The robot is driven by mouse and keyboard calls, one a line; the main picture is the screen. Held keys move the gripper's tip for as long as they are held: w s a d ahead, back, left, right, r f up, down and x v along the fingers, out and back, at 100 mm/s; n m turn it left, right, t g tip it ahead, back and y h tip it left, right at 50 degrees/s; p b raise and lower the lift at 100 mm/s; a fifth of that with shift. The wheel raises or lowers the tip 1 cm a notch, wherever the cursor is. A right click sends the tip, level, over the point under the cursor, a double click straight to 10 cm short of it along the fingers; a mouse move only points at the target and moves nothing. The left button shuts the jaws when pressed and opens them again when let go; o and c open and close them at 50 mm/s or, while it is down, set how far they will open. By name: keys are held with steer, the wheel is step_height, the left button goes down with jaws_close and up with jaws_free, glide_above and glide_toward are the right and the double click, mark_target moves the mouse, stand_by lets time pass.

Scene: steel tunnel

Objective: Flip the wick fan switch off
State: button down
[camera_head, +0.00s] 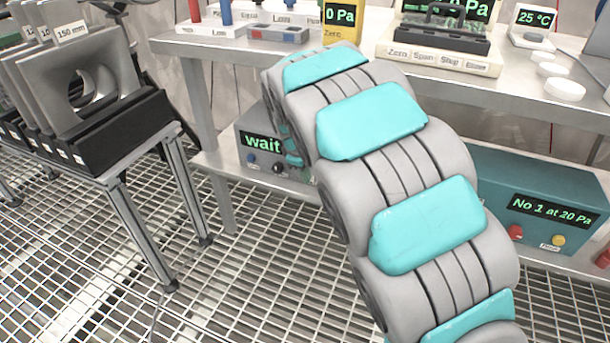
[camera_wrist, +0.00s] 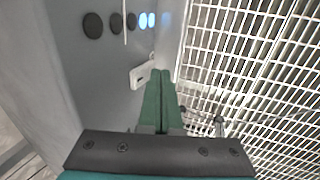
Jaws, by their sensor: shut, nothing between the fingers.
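In the wrist view my gripper (camera_wrist: 160,74) is shut and empty, its two green fingers side by side. Its tips are close to a small white slotted piece (camera_wrist: 143,74) on a grey surface; I cannot tell whether they touch. I cannot tell for sure whether this piece is the wick fan switch, or read its position. In the head view my teal and grey arm fills the middle and my gripper is hidden. A grey box (camera_head: 243,157) reading "wait" stands on the lower shelf, partly behind my arm. No label for a wick fan is readable.
A bench top (camera_head: 200,47) carries gauges and blocks above the lower shelf. A teal box (camera_head: 555,186) reading "No 1 at 20 Pa" sits right of my arm. A rack of plates (camera_head: 95,85) stands at left. The grating floor (camera_head: 240,280) between is clear.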

steer(key=shift+w+d+f+t, duration=0.1)
steer(key=shift+w+f+t, duration=0.1)
steer(key=shift+t, duration=0.2)
steer(key=shift+r, duration=0.2)
steer(key=shift+r, duration=0.75)
